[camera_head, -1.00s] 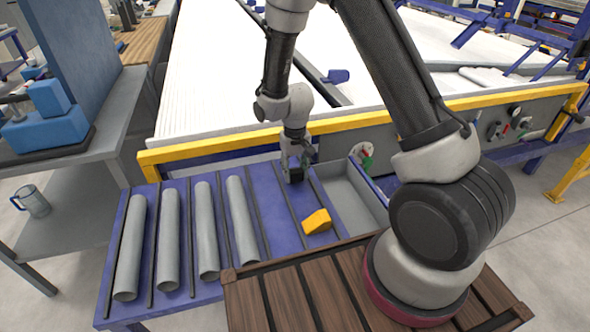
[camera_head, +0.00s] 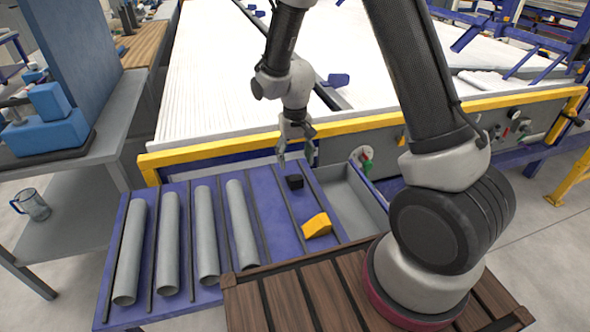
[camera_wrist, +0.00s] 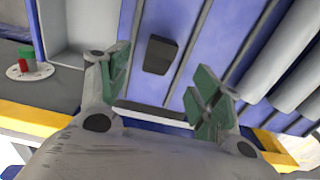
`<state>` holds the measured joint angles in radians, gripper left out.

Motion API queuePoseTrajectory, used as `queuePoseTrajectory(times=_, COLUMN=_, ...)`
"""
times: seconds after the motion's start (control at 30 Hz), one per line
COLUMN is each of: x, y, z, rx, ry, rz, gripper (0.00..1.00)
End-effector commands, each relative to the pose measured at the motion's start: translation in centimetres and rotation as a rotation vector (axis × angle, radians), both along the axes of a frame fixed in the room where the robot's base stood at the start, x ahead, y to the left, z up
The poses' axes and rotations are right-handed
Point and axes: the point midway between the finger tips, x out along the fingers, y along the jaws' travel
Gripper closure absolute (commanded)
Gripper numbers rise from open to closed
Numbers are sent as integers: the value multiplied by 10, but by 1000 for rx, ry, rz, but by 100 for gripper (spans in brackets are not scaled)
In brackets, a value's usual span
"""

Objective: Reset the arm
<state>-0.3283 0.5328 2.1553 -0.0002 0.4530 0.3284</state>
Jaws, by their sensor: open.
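My gripper (camera_head: 296,158) is open and empty in the head view. It hangs above the far edge of the blue rack table (camera_head: 270,215), just behind a small black block (camera_head: 294,182). In the wrist view the green-padded fingers of my gripper (camera_wrist: 160,92) are spread wide, and the black block (camera_wrist: 159,54) lies on the blue surface beyond them, apart from both. A yellow block (camera_head: 317,225) lies nearer on the same table.
Several grey pipes (camera_head: 206,235) lie between dark rails left of the blocks. A grey tray (camera_head: 352,205) is right of them and looks empty. The yellow-edged machine frame (camera_head: 220,150) stands behind my gripper. A mug (camera_head: 31,203) is on the left shelf.

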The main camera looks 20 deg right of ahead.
Motion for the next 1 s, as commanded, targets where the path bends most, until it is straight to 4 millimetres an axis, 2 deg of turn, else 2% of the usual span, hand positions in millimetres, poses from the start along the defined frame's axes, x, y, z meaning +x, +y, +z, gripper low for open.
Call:
queuePoseTrajectory(times=0.03, x=1, y=0, z=12, rx=2, ry=-5, rz=0, gripper=35)
queuePoseTrajectory(times=0.2, x=1, y=0, z=40, rx=1, ry=-3, rz=0, gripper=35)
queuePoseTrajectory(times=0.37, x=-4, y=-1, z=50, rx=-5, ry=16, rz=31, gripper=35)
queuePoseTrajectory(times=0.47, x=-27, y=-9, z=47, rx=-26, ry=91, rz=85, gripper=35)
queuePoseTrajectory(times=0.5, x=-41, y=-14, z=48, rx=-35, ry=124, rz=108, gripper=35)
queuePoseTrajectory(times=0.53, x=-52, y=-18, z=55, rx=-38, ry=141, rz=128, gripper=35)
queuePoseTrajectory(times=0.77, x=-108, y=-56, z=128, rx=-24, ry=133, rz=179, gripper=35)
queuePoseTrajectory(times=1.0, x=-175, y=-100, z=203, rx=1, ry=7, rz=160, gripper=35)
